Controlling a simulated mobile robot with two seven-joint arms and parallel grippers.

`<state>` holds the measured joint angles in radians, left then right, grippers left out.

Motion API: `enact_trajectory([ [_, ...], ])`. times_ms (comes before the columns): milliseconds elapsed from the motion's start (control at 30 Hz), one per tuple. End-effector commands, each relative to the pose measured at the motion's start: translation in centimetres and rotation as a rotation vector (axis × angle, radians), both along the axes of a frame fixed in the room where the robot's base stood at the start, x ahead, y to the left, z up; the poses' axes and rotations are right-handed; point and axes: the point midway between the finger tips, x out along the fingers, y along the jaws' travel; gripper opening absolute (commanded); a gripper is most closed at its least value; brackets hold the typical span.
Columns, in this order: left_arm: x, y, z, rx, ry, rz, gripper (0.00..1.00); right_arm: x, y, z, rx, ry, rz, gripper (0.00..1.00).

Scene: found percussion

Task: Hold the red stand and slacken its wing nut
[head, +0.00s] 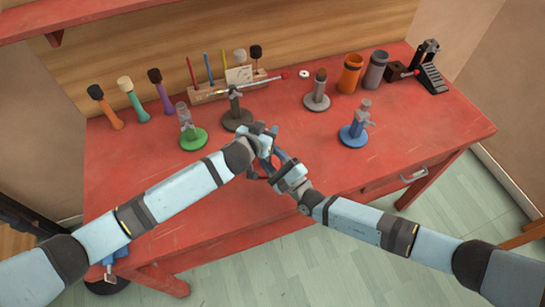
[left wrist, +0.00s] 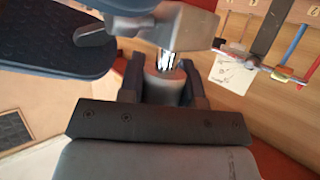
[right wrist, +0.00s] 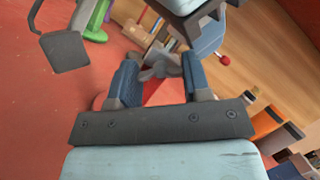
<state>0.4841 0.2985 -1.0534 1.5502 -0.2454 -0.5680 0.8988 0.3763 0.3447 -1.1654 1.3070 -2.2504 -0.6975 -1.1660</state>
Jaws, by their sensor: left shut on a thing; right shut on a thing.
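The red stand is mostly hidden behind my grippers in the head view. My left gripper (head: 264,143) is shut on its grey post (left wrist: 165,86), which shows between the fingers in the left wrist view. A metal clamp block (left wrist: 188,28) sits at the top of the post. My right gripper (head: 279,163) meets the left one from the right, shut on the grey wing nut (right wrist: 160,68). The nut's wing (left wrist: 95,37) also shows between the right fingers in the left wrist view. A red patch below the nut may be the stand's base; I cannot tell it from the table.
On the red table (head: 400,160), a green-based stand (head: 194,140), a dark stand (head: 237,118), a grey stand (head: 317,98) and a blue stand (head: 354,132) stand around my grippers. A wooden rack (head: 210,95), cups and a black pedal (head: 430,75) are behind. The front right tabletop is clear.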

Motion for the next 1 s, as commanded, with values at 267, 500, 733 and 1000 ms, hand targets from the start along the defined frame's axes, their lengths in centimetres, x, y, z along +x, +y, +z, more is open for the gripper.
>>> enact_trajectory([
  [267,0.04,0.04,0.01,0.000,0.000,0.001,0.00,0.02,-0.01,0.05,-0.087,-0.039,0.000,0.21],
  [500,0.03,0.04,0.01,0.000,0.000,0.001,0.00,0.00,0.00,0.04,-0.107,-0.047,0.001,0.21],
  [733,0.03,0.04,0.01,0.000,0.000,0.001,0.00,-0.01,0.00,0.03,-0.107,-0.047,0.000,0.21],
  [1000,0.02,0.03,0.01,0.000,0.000,0.001,0.00,-0.01,0.00,0.03,-0.106,-0.047,0.001,0.55],
])
